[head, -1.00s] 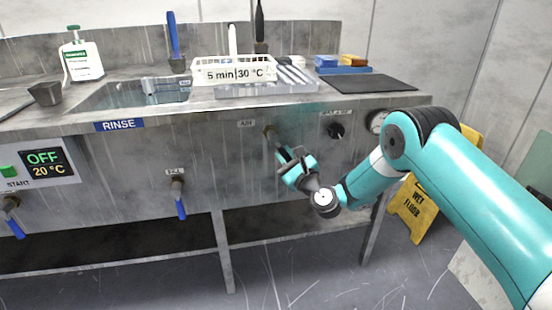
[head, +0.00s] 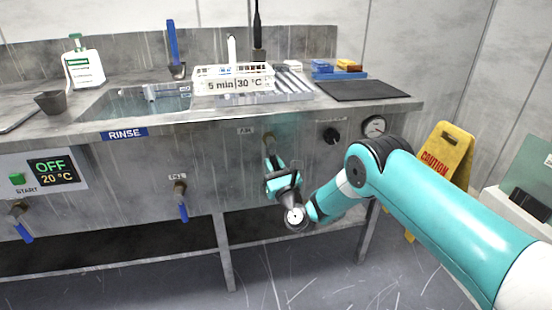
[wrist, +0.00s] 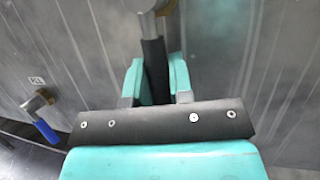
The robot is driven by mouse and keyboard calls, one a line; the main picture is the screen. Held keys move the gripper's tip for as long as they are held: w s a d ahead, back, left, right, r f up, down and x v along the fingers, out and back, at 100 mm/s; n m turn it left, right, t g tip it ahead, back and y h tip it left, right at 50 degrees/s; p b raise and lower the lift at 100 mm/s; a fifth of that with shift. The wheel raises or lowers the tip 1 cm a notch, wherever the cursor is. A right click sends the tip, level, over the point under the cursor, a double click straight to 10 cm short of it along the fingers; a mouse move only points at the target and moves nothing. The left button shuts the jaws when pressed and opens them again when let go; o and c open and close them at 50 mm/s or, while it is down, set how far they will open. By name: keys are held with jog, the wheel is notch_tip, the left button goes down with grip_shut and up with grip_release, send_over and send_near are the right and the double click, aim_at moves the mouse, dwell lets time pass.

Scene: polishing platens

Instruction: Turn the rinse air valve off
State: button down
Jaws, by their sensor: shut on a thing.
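The rinse air valve (head: 268,137) is a brass-coloured fitting on the front panel of the rinse bench, beside a small label. In the wrist view the valve body (wrist: 150,18) is at the top. Its dark lever (wrist: 155,62) hangs nearly straight down from it. My gripper (head: 271,165) is just below the valve in the head view. In the wrist view my gripper (wrist: 157,80) has its two teal fingers on either side of the lever, shut on it. The lever's lower end is hidden by the gripper.
A fill valve (head: 180,188) with a blue lever is to the left. A black knob (head: 331,135) and a round gauge (head: 373,126) are to the right. A yellow caution sign (head: 445,155) stands at the bench's right end. Bench legs and a lower shelf are below.

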jog(key=shift+a+m+p, duration=0.2)
jog(key=shift+m+p, duration=0.2)
jog(key=shift+p, duration=0.05)
jog(key=c, duration=1)
grip_release()
jog(key=shift+s, duration=0.1)
